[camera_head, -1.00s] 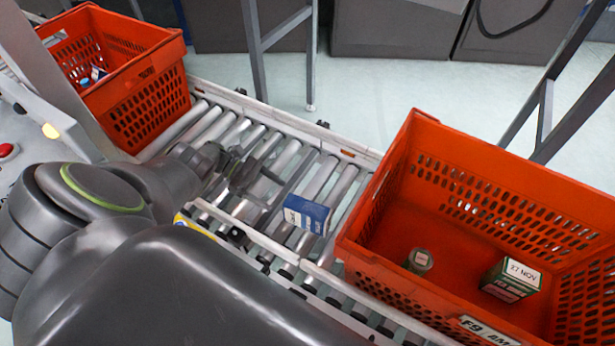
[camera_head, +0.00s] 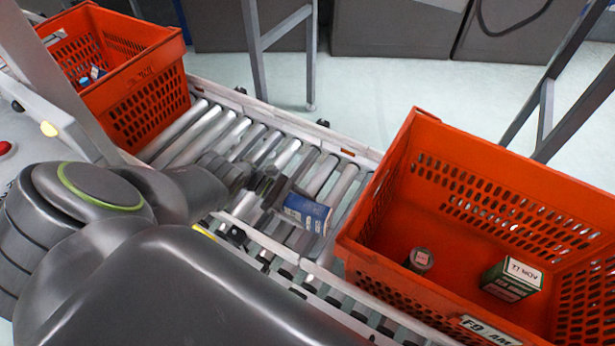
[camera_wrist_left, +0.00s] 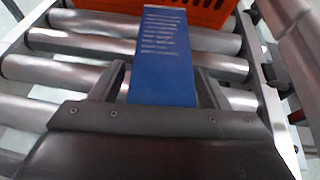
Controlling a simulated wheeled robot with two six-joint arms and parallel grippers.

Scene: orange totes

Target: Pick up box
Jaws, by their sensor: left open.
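A blue and white box (camera_head: 306,213) lies on the roller conveyor, just left of the right orange tote. In the left wrist view the box (camera_wrist_left: 166,60) shows its blue printed face between the two fingers. My left gripper (camera_head: 282,203) reaches in from the left, low over the rollers, with its fingertips at the box's left end. In the left wrist view the gripper (camera_wrist_left: 160,85) is open, with a finger on either side of the box. Whether the fingers touch it I cannot tell. My right gripper is not in view.
The right orange tote (camera_head: 480,150) holds a green and white box (camera_head: 511,279) and a small can (camera_head: 420,260). Another orange tote (camera_head: 147,108) stands at the conveyor's far left end. The rollers (camera_head: 213,135) between the totes are otherwise clear.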

